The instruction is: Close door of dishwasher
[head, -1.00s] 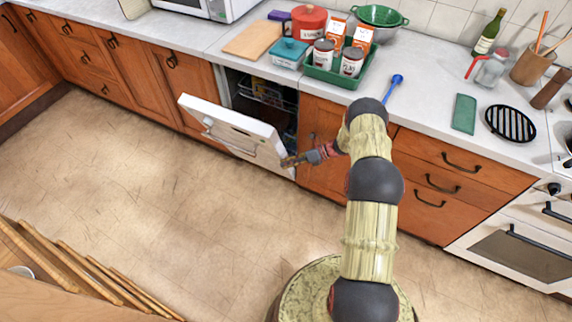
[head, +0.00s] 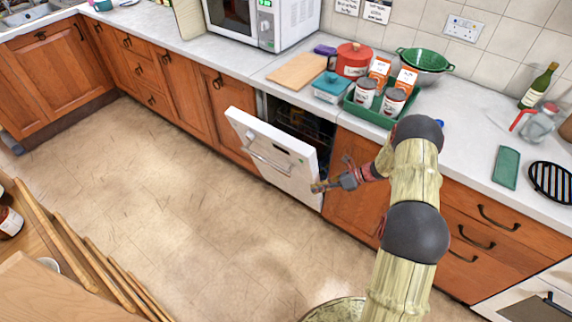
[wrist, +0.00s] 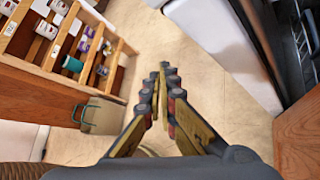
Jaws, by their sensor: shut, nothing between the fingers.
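The dishwasher door (head: 270,150) is white and hangs partly open, tilted out from the dark dishwasher opening (head: 300,120) under the counter. A bar handle runs across its outer face. My gripper (head: 316,187) is at the lower right part of the door in the head view; whether it touches the door I cannot tell. In the wrist view my gripper (wrist: 162,75) is shut and empty, its fingertips together. The door (wrist: 205,35) lies to the right of the fingers there, and the dark rack inside the dishwasher (wrist: 295,35) shows at the far right.
A counter holds a green tray (head: 372,113) with cans, a red pot (head: 353,60) and a cutting board (head: 297,71) above the dishwasher. Open floor (head: 170,190) lies in front of the door. A wooden shelf unit (head: 75,255) stands at the lower left.

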